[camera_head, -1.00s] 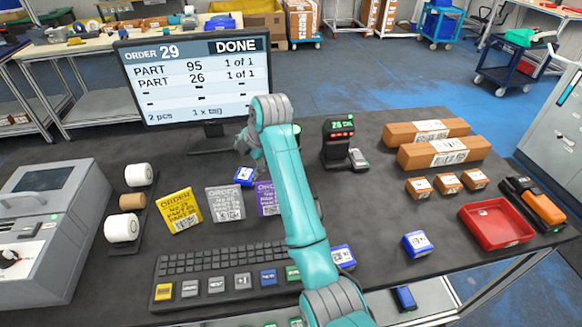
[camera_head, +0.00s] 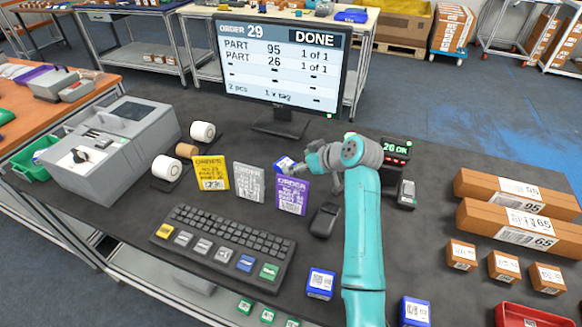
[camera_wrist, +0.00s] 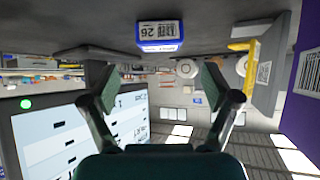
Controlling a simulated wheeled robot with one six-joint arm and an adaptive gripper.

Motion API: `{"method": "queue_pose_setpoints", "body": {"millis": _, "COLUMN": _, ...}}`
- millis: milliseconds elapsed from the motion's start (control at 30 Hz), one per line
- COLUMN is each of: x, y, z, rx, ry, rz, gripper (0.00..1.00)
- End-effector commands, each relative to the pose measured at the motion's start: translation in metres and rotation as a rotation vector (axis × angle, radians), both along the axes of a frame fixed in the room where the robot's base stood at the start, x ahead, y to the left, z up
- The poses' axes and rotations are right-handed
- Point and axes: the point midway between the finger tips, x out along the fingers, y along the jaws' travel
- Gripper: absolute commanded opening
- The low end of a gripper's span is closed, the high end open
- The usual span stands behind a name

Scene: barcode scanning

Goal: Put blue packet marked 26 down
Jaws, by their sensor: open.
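The blue packet marked 26 (camera_wrist: 160,32) rests on the dark table, with its white label readable in the wrist view, which looks upside down. In the head view the blue packet (camera_head: 284,163) shows small behind the grey and purple order cards, partly hidden. My gripper (camera_wrist: 155,92) is open, its two fingers spread with nothing between them. The packet lies beyond the fingertips, apart from them. In the head view my gripper (camera_head: 297,170) is just right of the packet, small and hard to make out.
The monitor (camera_head: 280,65) stands behind, reading order 29 DONE. Yellow (camera_head: 211,173), grey (camera_head: 249,182) and purple (camera_head: 292,196) order cards stand close by. A keyboard (camera_head: 224,243) lies in front. A scanner stand (camera_head: 393,160) is at right. Other blue packets (camera_head: 320,283) lie near the front.

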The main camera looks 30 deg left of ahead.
Motion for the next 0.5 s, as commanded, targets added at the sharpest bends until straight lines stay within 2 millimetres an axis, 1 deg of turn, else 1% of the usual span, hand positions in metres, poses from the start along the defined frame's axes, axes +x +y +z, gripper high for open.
{"method": "queue_pose_setpoints", "body": {"millis": 100, "x": 0.001, "y": 0.010, "z": -0.008, "rx": -0.001, "ry": -0.001, "rz": 0.001, "gripper": 0.88}}
{"method": "queue_pose_setpoints", "body": {"millis": 267, "x": 0.002, "y": 0.016, "z": -0.013, "rx": -0.002, "ry": -0.001, "rz": 0.001, "gripper": 0.88}}
{"method": "queue_pose_setpoints", "body": {"millis": 500, "x": 0.007, "y": 0.040, "z": -0.034, "rx": -0.002, "ry": -0.001, "rz": 0.001, "gripper": 0.88}}
